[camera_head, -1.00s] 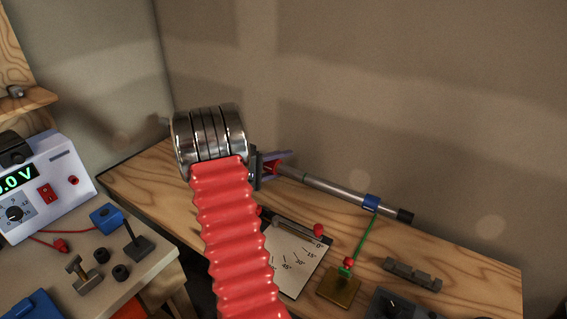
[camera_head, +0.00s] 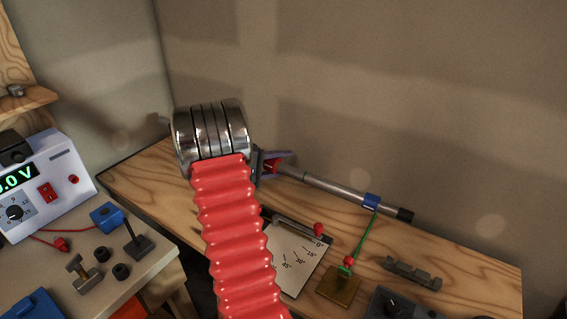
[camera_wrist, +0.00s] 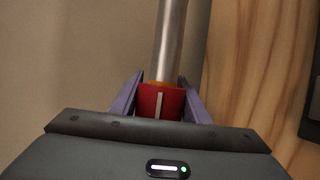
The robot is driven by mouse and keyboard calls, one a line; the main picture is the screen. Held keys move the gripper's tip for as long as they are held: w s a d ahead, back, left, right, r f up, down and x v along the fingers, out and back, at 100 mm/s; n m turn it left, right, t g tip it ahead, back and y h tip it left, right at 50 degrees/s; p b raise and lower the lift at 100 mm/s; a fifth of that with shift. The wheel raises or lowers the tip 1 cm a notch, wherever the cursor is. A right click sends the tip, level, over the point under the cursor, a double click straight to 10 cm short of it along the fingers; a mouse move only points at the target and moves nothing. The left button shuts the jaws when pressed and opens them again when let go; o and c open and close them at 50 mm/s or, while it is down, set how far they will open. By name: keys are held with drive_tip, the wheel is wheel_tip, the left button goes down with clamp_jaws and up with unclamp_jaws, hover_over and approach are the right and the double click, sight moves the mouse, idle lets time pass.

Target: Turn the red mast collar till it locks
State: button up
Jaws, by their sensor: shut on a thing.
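The red mast collar (camera_wrist: 160,102) sits around the silver mast (camera_wrist: 169,40) in the wrist view, with a white line on its face and an orange band at its upper edge. My gripper (camera_wrist: 160,98) is shut on the collar, one purple finger on each side. In the head view my gripper (camera_head: 282,160) is at the left end of the mast (camera_head: 335,189), and a little red of the collar (camera_head: 271,166) shows between the fingers. The mast slants down to the right to a blue clamp and a black end. Whether the collar is locked cannot be told.
An angle plate (camera_head: 297,262) with degree marks lies below the mast on the wooden bench (camera_head: 460,270). A brass block (camera_head: 338,289) with a green rod and a grey rack (camera_head: 411,273) are at right. A power supply (camera_head: 45,185) stands on the left table.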

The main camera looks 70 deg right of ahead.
drive_tip(key=shift+s+a+f+n+t+y, duration=0.1)
drive_tip(key=shift+a+f+n+t+y, duration=0.1)
drive_tip(key=shift+f+y, duration=0.25)
drive_tip(key=shift+a+f+n+t+y, duration=0.1)
drive_tip(key=shift+f+t+y, duration=0.15)
drive_tip(key=shift+y, duration=0.3)
drive_tip(key=shift+a+f+n+t+y, duration=0.15)
drive_tip(key=shift+f+n+t+y, duration=0.1)
drive_tip(key=shift+y, duration=0.7)
drive_tip(key=shift+a+f+n+t+y, duration=0.15)
drive_tip(key=shift+f+n+t+y, duration=0.1)
drive_tip(key=shift+y, duration=0.7)
drive_tip(key=shift+a+f+n+t+y, duration=0.2)
drive_tip(key=shift+a+n+t+y, duration=0.1)
drive_tip(key=shift+y, duration=0.8)
drive_tip(key=shift+w+a+f+n+t+y, duration=0.15)
drive_tip(key=shift+a+t+y, duration=0.1)
drive_tip(key=shift+y, duration=0.5)
drive_tip(key=shift+w+a+n+t+y, duration=0.15)
drive_tip(key=shift+a+y, duration=0.1)
drive_tip(key=shift+y, duration=0.5)
drive_tip(key=shift+s, duration=0.1)
drive_tip(key=o, duration=0.7)
drive_tip(key=shift+c, duration=0.2)
drive_tip(key=o, duration=0.4)
drive_tip(key=shift+c, duration=0.2)
